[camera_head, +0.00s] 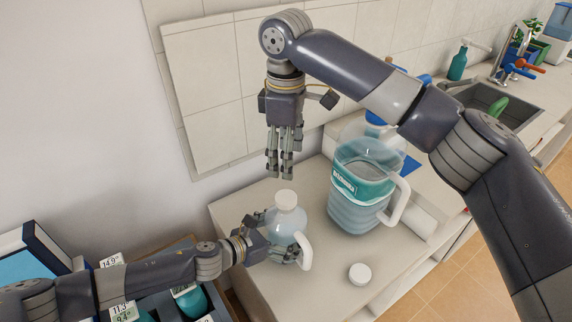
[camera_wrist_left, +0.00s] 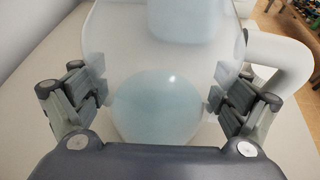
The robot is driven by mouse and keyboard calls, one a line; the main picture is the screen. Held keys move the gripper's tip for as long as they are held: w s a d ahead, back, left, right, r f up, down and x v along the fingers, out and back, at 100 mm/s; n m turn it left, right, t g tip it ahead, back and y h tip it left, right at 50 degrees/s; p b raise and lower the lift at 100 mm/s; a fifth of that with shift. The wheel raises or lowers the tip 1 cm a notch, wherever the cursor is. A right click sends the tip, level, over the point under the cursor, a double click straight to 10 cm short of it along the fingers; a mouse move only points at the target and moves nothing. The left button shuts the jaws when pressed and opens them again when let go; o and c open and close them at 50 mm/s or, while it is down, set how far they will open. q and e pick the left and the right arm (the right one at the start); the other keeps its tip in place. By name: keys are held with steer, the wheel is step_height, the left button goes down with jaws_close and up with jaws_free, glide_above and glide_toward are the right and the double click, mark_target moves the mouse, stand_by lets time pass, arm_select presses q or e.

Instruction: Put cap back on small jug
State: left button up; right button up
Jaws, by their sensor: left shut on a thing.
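The small jug (camera_head: 287,222) is translucent pale blue with a white handle at its right. It stands upright near the counter's left edge. Its top is white; I cannot tell whether that is a bare neck or a cap. My left gripper (camera_head: 285,252) is shut around its lower body, and its fingers press both sides in the left wrist view (camera_wrist_left: 158,95). A round white cap (camera_head: 360,273) lies on the counter, right of and nearer than the jug. My right gripper (camera_head: 284,166) hangs fingers-down above and behind the jug, with nothing visible in it; its opening is unclear.
A large translucent jug (camera_head: 362,190) with a teal label and white handle stands right of the small jug. A white cylinder (camera_head: 412,217) lies beside it. The tiled wall (camera_head: 215,90) is close behind. Bare counter (camera_head: 310,290) surrounds the cap. A sink (camera_head: 505,102) is farther right.

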arm_select(q)
steer(key=shift+f, duration=0.15)
steer(key=o, duration=1.8)
steer(key=shift+a, duration=0.1)
steer(key=v, duration=1.2)
